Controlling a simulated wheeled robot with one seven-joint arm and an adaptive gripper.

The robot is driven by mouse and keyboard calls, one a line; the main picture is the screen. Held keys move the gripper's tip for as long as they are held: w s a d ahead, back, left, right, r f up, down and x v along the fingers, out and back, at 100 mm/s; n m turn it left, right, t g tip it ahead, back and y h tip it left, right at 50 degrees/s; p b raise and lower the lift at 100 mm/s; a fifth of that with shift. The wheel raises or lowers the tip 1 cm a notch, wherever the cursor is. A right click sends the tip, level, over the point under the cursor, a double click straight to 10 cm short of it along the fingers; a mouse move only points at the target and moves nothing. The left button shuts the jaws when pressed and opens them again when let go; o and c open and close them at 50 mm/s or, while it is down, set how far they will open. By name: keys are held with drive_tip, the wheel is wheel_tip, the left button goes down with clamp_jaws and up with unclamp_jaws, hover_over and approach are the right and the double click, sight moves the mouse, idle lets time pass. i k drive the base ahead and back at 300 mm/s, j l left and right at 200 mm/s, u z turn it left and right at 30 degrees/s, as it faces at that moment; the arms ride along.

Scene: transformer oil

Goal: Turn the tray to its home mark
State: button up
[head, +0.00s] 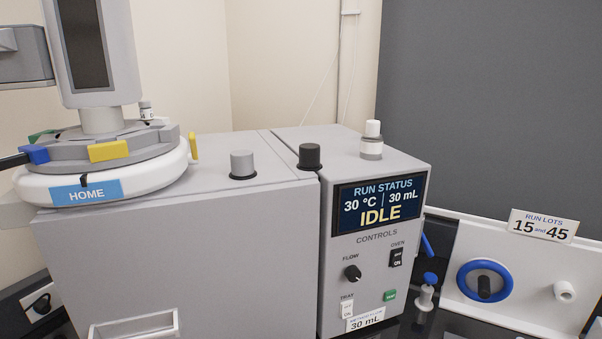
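The tray (60,150) is a round grey turntable at the left of the head view, on a white round base (150,182). A blue HOME label (86,194) is on the base's front, with a small black pointer at its top edge. A yellow block (108,151) on the tray's rim sits slightly right of the pointer. A blue block (35,154) is on the rim further left, and a green one (41,136) behind it. A dark rod (12,161) meets the blue block from the left edge; I cannot tell what it belongs to. I cannot make out my gripper.
A grey tower (95,50) stands over the tray. A yellow upright tab (194,146) stands at the base's right. The cabinet top has a grey knob (243,164), a black knob (310,156) and a white-capped bottle (372,140). The status screen (380,204) reads IDLE.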

sight(68, 149)
drive_tip(key=u, duration=1.5)
